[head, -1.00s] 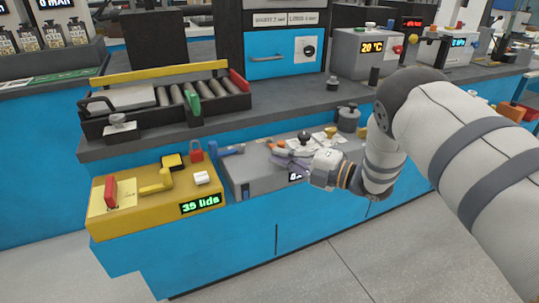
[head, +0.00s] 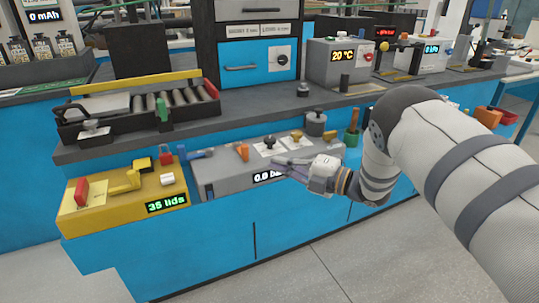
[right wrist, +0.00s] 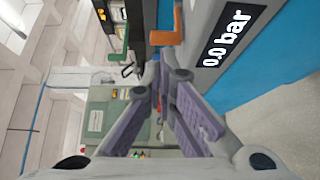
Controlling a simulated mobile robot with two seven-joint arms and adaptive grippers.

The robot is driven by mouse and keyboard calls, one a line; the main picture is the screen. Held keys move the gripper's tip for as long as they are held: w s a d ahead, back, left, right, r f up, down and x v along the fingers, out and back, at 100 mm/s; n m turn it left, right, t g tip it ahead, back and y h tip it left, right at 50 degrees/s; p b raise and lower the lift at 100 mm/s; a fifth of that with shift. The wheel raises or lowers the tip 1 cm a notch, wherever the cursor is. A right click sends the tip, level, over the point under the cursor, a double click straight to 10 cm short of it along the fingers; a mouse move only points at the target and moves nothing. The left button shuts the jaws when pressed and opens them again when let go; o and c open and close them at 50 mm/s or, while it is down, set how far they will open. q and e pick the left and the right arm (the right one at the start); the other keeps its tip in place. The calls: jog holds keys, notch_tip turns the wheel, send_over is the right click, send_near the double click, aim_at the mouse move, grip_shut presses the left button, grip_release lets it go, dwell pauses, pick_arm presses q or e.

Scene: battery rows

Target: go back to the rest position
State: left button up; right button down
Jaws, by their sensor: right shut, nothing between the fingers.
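My right gripper (head: 290,167) is in front of the grey panel (head: 215,177) that carries a "0.0 bar" display (head: 268,177). Its purple-padded fingers point left and hold nothing. In the right wrist view the fingers (right wrist: 158,85) come together at their tips, with the display (right wrist: 222,38) off to the upper right. My right arm (head: 430,140) reaches in from the right edge of the head view. My left gripper does not show in either view.
A yellow box (head: 120,200) reading "35 lids" stands left of the grey panel. Small knobs, including a black one (head: 269,143), and an orange lever (head: 243,152) rise from the panel. A roller tray (head: 140,108) sits behind. Grey floor (head: 350,260) in front is clear.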

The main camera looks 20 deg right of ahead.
jog(key=s+f+m+g+h+p, duration=0.3)
jog(key=s+f+m+g+h, duration=0.45)
jog(key=s+f+m, duration=1.25)
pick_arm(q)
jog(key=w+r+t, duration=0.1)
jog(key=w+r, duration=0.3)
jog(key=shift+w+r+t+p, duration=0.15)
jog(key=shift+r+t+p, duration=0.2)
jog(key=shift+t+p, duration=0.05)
pick_arm(e)
jog(key=s+a+m+g+h, duration=0.1)
jog(key=s+m+g, duration=0.2)
jog(key=s, duration=1.4)
jog(key=s+a+m+g+h, duration=0.2)
jog(key=s+g, duration=0.4)
jog(key=s, duration=1.1)
jog(key=shift+s+a+m, duration=0.25)
jog(key=shift+m, duration=0.35)
jog(key=shift+w+h, duration=0.1)
jog(key=shift+h, duration=0.15)
